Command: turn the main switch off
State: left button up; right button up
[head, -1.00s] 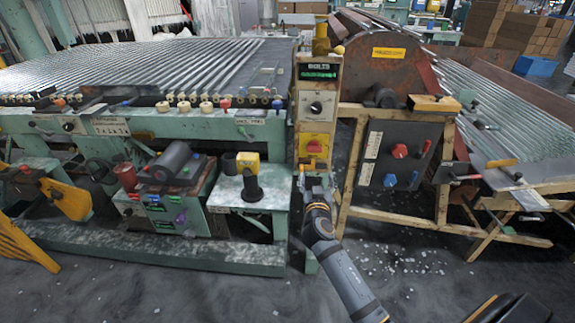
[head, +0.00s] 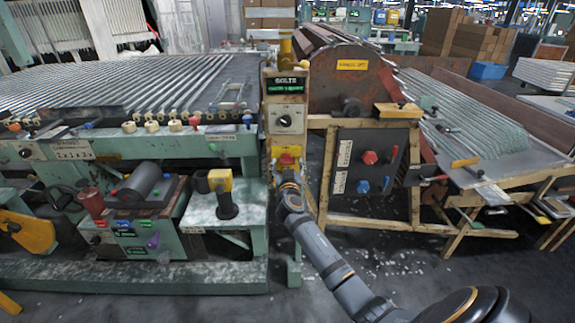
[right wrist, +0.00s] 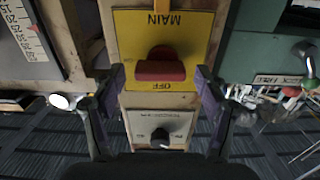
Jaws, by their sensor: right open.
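The main switch is a red knob (right wrist: 160,68) on a yellow plate (right wrist: 187,30) marked MAIN and OFF, both upside down in the right wrist view. The knob's handle lies crosswise there. In the head view, the red knob (head: 287,158) sits on the narrow post, partly hidden by my right arm. My right gripper (right wrist: 157,86) is open, with one finger on each side of the knob in the picture. I cannot tell whether they touch it. In the head view, the right gripper (head: 286,172) is just below the knob. My left gripper is out of view.
A grey plate with a black knob (right wrist: 160,136) sits beside the yellow plate in the wrist view. A dark panel (head: 372,175) with red and blue knobs stands right of the post. A green bench (head: 150,275) stands left. Glass bits lie on the floor.

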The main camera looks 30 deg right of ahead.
jog(key=c, duration=1.2)
jog(key=shift+o, duration=0.2)
